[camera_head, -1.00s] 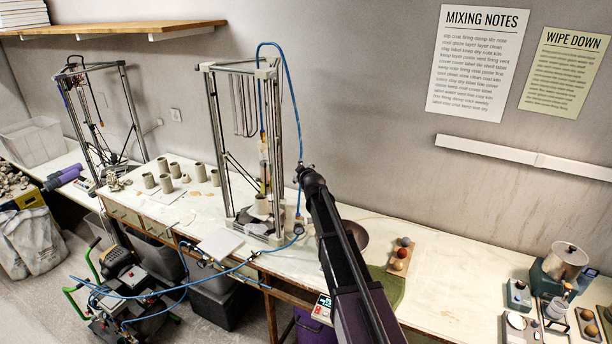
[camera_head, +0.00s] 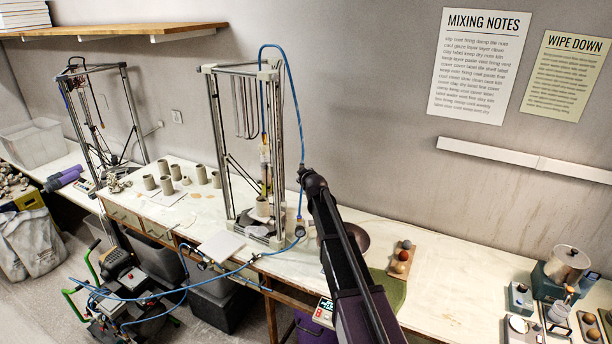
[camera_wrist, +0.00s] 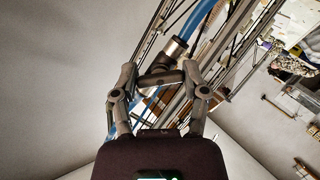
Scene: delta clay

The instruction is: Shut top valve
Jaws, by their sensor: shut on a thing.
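The top valve (camera_wrist: 177,48) sits on the blue hose (camera_wrist: 205,14) in the wrist view, with a metallic round body and a dark bar-like lever (camera_wrist: 160,79). My gripper (camera_wrist: 160,75) has its two fingers on either side of this lever and is shut on it. In the head view, the blue hose (camera_head: 292,95) arches over the frame of the clay printer (camera_head: 275,150) and hangs down its right side. The end of my arm reaches the hose there. The fingers and valve are too small and partly hidden there to make out.
The printer frame stands close to the left of my arm. Several clay cups (camera_head: 200,175) stand on the worktable (camera_head: 350,222) to its left. The wall is close behind.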

